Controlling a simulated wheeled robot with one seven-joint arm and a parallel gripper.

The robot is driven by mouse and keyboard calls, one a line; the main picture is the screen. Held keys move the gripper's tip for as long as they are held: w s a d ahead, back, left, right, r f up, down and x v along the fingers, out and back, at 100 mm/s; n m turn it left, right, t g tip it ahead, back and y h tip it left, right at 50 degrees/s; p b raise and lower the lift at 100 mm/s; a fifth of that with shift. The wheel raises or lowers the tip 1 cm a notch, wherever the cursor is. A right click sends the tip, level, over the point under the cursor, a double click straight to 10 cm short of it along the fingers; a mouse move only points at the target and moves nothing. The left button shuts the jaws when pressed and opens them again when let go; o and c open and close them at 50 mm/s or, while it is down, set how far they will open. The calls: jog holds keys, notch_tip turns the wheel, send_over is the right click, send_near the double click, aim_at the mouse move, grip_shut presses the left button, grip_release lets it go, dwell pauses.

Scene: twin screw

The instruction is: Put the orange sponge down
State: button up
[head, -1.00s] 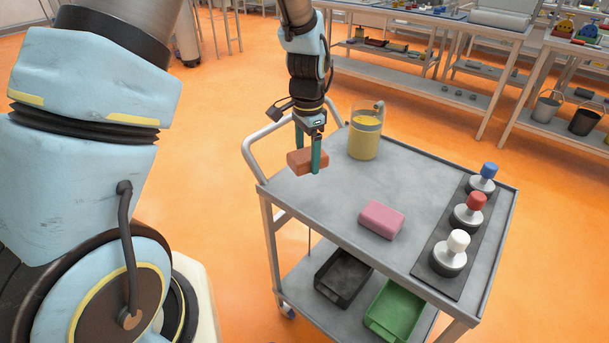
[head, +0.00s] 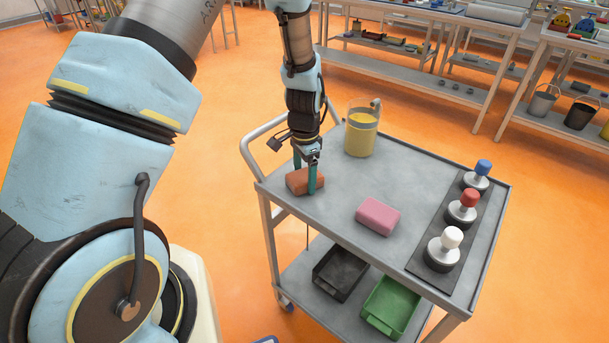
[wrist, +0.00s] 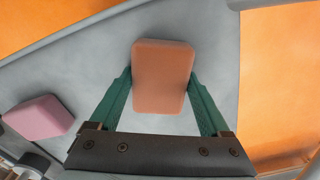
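The orange sponge (head: 299,183) is at the left end of the grey cart top (head: 335,205), near its corner. It is low, at or just above the surface; I cannot tell if it touches. My gripper (head: 305,180) points down with one green finger on each side of the sponge. In the wrist view the sponge (wrist: 162,75) sits between both fingertips, which press against its sides. My gripper is shut on it.
A pink sponge (head: 378,216) lies mid-cart. A yellow-filled jug (head: 361,135) stands at the back. A dark strip with blue, red and white knobbed pieces (head: 442,252) lies along the right. Black (head: 340,272) and green (head: 390,306) bins are on the lower shelf. Bare cart top surrounds the sponge.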

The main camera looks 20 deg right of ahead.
aim_at(304, 175)
jog(key=shift+o, duration=1.4)
notch_tip(304, 175, up, 12)
jog(key=b, duration=0.3)
jog(key=w+a+r+n, duration=0.15)
jog(key=a+n, duration=0.25)
jog(key=a, duration=0.4)
jog(key=a+r+n, duration=0.2)
jog(key=a+n, duration=0.2)
jog(key=a, duration=0.5)
jog(key=s+a+n, duration=0.2)
jog(key=a+n, duration=0.1)
jog(key=a, duration=0.3)
jog(key=s+a+r+n+t, duration=0.1)
jog(key=s+a+n, duration=0.2)
jog(key=a, duration=0.4)
jog(key=shift+s+n+t, duration=0.25)
jog(key=shift+n+t, duration=0.05)
jog(key=shift+n, duration=0.5)
